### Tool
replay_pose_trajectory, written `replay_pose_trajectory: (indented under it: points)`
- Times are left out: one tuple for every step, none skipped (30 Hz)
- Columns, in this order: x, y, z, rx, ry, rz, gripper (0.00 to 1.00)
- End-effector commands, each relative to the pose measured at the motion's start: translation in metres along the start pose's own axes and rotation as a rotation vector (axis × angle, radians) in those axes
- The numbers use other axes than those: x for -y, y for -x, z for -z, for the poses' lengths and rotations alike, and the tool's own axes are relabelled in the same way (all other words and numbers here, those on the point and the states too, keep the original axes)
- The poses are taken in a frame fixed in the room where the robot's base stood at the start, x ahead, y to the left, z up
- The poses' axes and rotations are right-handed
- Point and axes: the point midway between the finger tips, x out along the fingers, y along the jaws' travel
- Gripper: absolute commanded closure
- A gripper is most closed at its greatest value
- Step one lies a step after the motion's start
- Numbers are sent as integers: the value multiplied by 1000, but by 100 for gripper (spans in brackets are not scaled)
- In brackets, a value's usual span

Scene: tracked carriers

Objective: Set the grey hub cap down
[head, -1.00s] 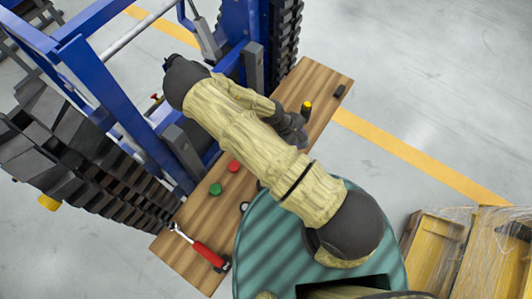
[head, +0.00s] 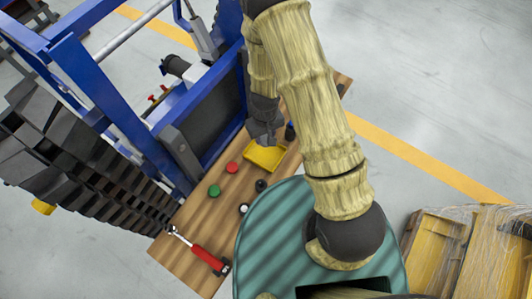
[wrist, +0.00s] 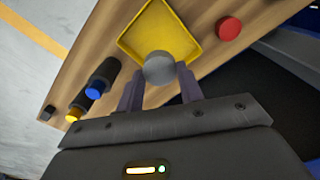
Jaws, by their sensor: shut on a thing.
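The grey hub cap (wrist: 159,67) is a round disc held between the two fingertips of my gripper (wrist: 159,80) in the wrist view. It appears in front of the near part of a yellow square tray (wrist: 178,22); I cannot tell whether it touches the tray. In the head view my gripper (head: 264,136) points down at the back edge of the tray (head: 262,160), and the hub cap is hidden. The visible tray floor is empty.
The wooden bench (head: 196,219) also bears a red cap (head: 232,168), a green cap (head: 215,191), small black parts, and a red-handled tool (head: 207,257). Blue-ended (wrist: 94,88) and yellow-ended (wrist: 73,115) dark cylinders lie beside the tray. The blue tracked machine borders the bench.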

Motion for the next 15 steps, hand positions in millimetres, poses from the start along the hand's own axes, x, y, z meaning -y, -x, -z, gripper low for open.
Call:
replay_pose_trajectory:
  points:
    - [0, 0, 0, 0, 1, 0, 89]
    - [0, 0, 0, 1, -3, -1, 89]
    - [0, -1, 0, 1, -15, -2, 89]
    - [0, -2, 0, 2, -31, -3, 89]
    - [0, -2, -1, 4, -54, -4, 89]
    - [-1, -3, -1, 6, -96, -6, 89]
    - [-1, -4, -1, 7, -134, -9, 89]
    - [-2, -4, -1, 7, -177, -10, 89]
    - [-2, -4, -1, 7, -240, -11, 89]
    - [-2, -4, -1, 6, -287, -12, 89]
    - [-2, -4, -1, 6, -334, -11, 89]
    - [-2, -3, 0, 3, -390, -10, 89]
    - [-2, -2, 0, 2, -428, -8, 89]
    - [-3, -1, 0, 0, -459, -7, 89]
    - [-2, 0, 1, -2, -488, -5, 89]
